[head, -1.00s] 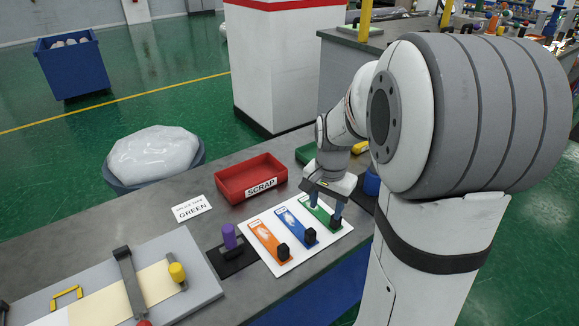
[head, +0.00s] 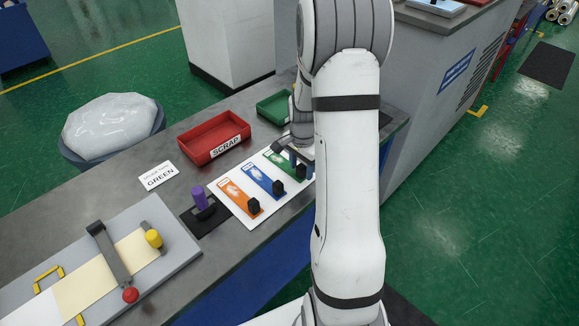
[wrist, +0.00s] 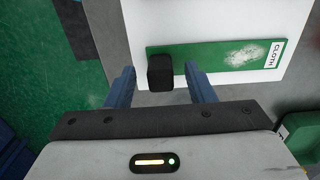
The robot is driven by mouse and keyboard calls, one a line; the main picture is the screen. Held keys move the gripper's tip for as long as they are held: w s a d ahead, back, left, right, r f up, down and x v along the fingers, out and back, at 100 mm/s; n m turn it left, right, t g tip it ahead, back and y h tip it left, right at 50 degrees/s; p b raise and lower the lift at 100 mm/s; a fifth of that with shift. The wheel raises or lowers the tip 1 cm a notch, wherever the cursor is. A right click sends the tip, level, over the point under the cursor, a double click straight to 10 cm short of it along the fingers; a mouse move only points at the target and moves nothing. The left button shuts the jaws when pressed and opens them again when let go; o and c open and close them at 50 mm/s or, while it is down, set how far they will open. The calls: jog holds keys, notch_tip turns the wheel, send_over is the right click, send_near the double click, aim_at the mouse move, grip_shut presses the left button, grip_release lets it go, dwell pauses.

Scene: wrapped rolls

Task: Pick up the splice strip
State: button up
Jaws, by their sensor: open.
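The green strip (head: 279,157) is the right-hand of three coloured strips on a white board. In the wrist view the green strip (wrist: 220,57) carries a "CLOTH" label and a black block (wrist: 160,73) at its near end. My gripper (head: 301,165) is over that end, pointing down. In the wrist view its blue fingers are open, one on each side of the black block, with gaps visible. I cannot tell how far down the fingers reach. My arm partly hides this corner of the board in the head view.
Blue (head: 262,179) and orange (head: 239,198) strips with black blocks lie left of the green one. A card (head: 160,175) reads "GREEN". A red SCRAP tray (head: 213,138) and a green tray (head: 274,107) stand behind. A purple-handled tool (head: 200,198) is left of the board.

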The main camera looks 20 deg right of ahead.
jog(key=shift+f, duration=0.2)
jog(key=shift+c, duration=0.6)
grip_shut()
